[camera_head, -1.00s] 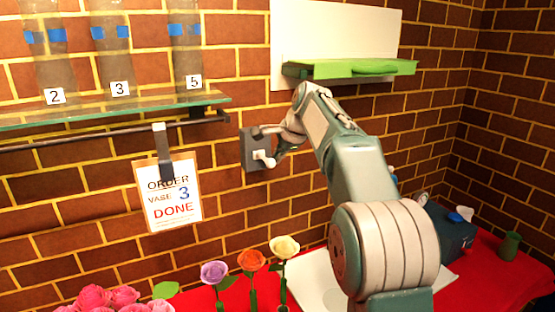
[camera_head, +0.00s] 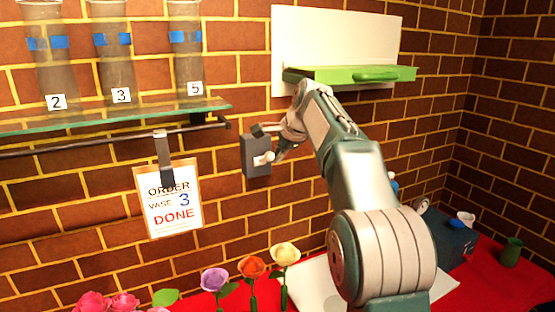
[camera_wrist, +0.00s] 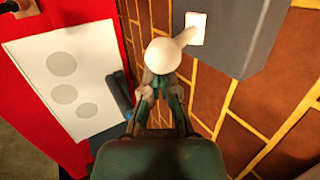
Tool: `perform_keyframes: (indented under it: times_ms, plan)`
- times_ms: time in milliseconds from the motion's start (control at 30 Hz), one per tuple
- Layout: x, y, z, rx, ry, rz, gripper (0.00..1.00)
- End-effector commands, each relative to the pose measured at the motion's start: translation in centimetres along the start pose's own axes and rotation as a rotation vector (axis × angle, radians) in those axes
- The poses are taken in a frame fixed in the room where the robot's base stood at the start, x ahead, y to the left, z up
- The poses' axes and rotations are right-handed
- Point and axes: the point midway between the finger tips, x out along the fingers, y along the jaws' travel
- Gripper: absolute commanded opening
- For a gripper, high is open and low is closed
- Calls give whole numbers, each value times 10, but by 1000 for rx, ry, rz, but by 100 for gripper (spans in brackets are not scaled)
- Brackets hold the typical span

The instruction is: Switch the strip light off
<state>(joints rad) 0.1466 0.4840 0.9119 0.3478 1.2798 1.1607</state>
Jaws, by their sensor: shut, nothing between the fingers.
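The wall switch is a dark grey box (camera_head: 255,157) on the brick wall, with a pale lever ending in a round white knob (camera_head: 268,157). In the wrist view the switch box (camera_wrist: 245,35) is at the upper right, and its knob (camera_wrist: 163,55) is just beyond my fingertips. My gripper (camera_head: 277,152) is shut and empty, close against the knob on its right side. It also shows in the wrist view (camera_wrist: 160,90), with its tips at or touching the knob; exact contact is hard to tell. I cannot make out the strip light itself.
A glass shelf (camera_head: 120,117) with numbered vases and a hanging order card (camera_head: 170,199) are left of the switch. A green ledge (camera_head: 350,75) on a white panel is above my arm. Flowers (camera_head: 252,267) stand below, by a white board (camera_head: 312,283) on the red table.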

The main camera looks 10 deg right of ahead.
Motion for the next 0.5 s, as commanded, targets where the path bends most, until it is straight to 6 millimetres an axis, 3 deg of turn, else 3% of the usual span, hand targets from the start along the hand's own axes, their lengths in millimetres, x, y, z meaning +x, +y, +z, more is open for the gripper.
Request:
perform_keyframes:
  times_ms: [267, 500]
  plan:
    - [-7, 0, 0, 0, 0, -1, 0]
    - [-51, -1, 0, 0, 2, -4, 0]
